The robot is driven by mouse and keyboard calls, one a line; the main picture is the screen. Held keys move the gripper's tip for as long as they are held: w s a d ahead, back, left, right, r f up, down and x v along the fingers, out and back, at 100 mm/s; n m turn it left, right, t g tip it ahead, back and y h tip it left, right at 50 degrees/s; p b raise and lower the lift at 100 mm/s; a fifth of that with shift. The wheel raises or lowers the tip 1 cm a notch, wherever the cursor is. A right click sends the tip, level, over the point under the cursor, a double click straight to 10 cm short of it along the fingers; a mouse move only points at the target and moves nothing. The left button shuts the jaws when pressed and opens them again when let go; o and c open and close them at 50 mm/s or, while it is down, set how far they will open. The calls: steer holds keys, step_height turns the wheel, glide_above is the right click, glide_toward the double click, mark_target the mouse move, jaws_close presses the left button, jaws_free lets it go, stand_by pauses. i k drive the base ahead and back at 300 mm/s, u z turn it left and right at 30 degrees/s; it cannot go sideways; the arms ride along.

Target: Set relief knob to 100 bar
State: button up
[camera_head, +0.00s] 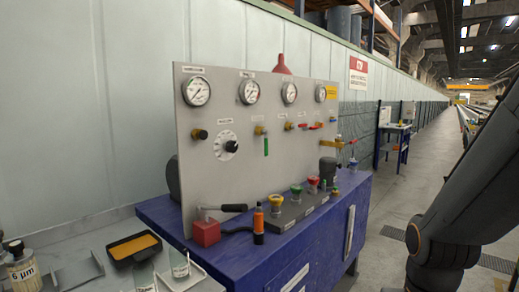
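A grey upright panel (230,185) stands on a blue cabinet. A black knob (231,147) sits on a round white dial plate on the panel's left half, below the gauges; I take it for the relief knob, but its label and setting are too small to read. A smaller dark and brass knob (199,134) is to its left. Several round white gauges, including the leftmost one (197,91), line the panel's top; their readings are not clear. My dark arm shows at the right edge, apart from the panel. My gripper is out of view.
The blue cabinet (283,252) carries a red block (206,232) with a black-handled lever, an orange and black bottle (258,224) and a grey manifold with coloured caps. A black tray (118,255) and bottles stand on the front-left bench. Floor at right is open.

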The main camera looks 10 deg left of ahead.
mark_target(231, 146)
steer(key=k, duration=0.65)
steer(key=u, duration=0.85)
steer(key=i, duration=0.45)
steer(key=z, duration=0.1)
